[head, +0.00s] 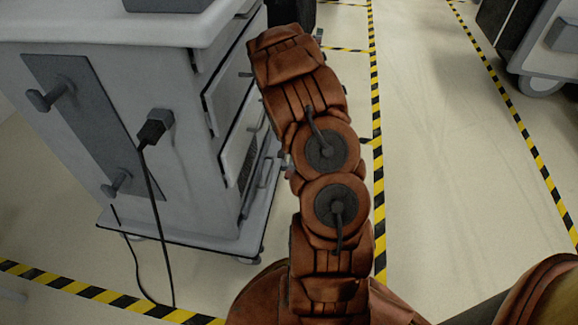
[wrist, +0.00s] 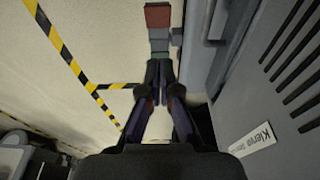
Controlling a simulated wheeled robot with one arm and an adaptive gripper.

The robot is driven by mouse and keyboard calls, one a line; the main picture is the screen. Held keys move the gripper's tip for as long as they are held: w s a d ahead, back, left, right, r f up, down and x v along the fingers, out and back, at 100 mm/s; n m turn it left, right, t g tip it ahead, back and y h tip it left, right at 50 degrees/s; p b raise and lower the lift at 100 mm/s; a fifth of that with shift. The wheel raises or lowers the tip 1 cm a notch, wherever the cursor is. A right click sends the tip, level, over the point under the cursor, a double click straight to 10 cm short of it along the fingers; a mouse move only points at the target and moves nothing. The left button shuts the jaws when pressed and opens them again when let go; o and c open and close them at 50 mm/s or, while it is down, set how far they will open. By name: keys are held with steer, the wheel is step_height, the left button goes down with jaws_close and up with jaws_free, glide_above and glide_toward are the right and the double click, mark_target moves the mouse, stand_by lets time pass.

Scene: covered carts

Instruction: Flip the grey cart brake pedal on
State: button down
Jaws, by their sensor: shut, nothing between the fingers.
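In the wrist view, a brake pedal with a dark red pad (wrist: 158,16) and a grey stem shows at the top, beside the lower edge of the grey cart (wrist: 240,95). My gripper (wrist: 160,68) points toward it with its fingers shut and empty. The fingertips overlap the near end of the grey stem in the picture; I cannot tell whether they touch it. In the head view, the grey cart (head: 120,180) stands at the left. My brown arm covers the middle there and hides my gripper and the pedal.
A black cable (head: 155,210) hangs from a plug on the cart's side. Yellow-black floor tape (head: 377,150) runs beside my arm. Another pale cart (head: 548,50) stands at the upper right. The floor between the tape lines is clear.

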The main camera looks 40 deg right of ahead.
steer(key=f+b, duration=0.1)
steer(key=f, duration=0.3)
steer(key=f+b, duration=0.2)
steer(key=f, duration=0.2)
steer(key=d+f+b, duration=0.1)
steer(key=f, duration=0.3)
steer(key=shift+w+f, duration=0.25)
steer(key=shift+w, duration=0.05)
steer(key=shift+s+a+f+b, duration=0.1)
steer(key=shift+a+f+b, duration=0.05)
steer(key=shift+f+b, duration=0.35)
